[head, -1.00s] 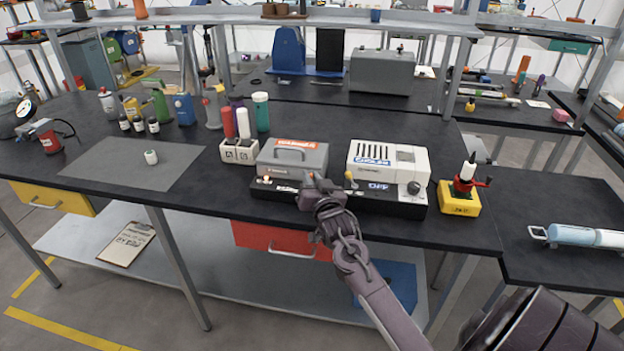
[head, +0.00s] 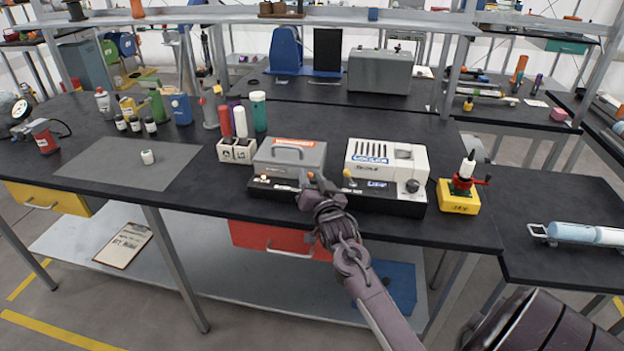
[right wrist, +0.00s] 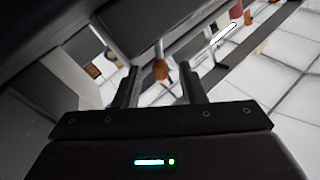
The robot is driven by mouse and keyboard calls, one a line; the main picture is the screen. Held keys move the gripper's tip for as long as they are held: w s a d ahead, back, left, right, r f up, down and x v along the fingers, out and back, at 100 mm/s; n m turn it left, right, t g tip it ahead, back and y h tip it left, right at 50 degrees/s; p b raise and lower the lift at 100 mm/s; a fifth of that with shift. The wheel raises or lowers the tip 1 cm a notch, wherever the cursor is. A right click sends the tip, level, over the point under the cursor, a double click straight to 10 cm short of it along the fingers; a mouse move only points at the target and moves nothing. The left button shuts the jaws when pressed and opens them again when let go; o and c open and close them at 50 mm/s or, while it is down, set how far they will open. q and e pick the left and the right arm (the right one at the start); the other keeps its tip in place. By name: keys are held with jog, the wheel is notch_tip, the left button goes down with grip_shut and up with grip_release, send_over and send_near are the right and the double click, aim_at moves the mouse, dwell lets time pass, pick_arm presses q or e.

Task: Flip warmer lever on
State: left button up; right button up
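The grey warmer box (head: 289,157) with a top handle and an orange-red label stands on a long black base (head: 400,203) on the bench. My right gripper (head: 313,184) is at the base's front, just below the warmer's right side. It hides part of the base there. In the right wrist view its fingers (right wrist: 160,80) are apart, and an orange-brown knob (right wrist: 161,70) shows between them; whether they touch it is unclear. A small light (head: 264,178) glows at the base's left. My left gripper is out of view.
A white machine (head: 388,160) stands on the base's right half. A yellow block (head: 458,197) with a red-and-white tool is further right. A white holder (head: 238,150) with bottles behind stands left. The grey mat (head: 120,165) has a small white jar.

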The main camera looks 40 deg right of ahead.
jog(key=shift+s, duration=0.1)
jog(key=shift+s+a+f, duration=0.15)
jog(key=shift+s, duration=0.15)
jog(key=b+v, duration=0.1)
jog(key=v, duration=0.6)
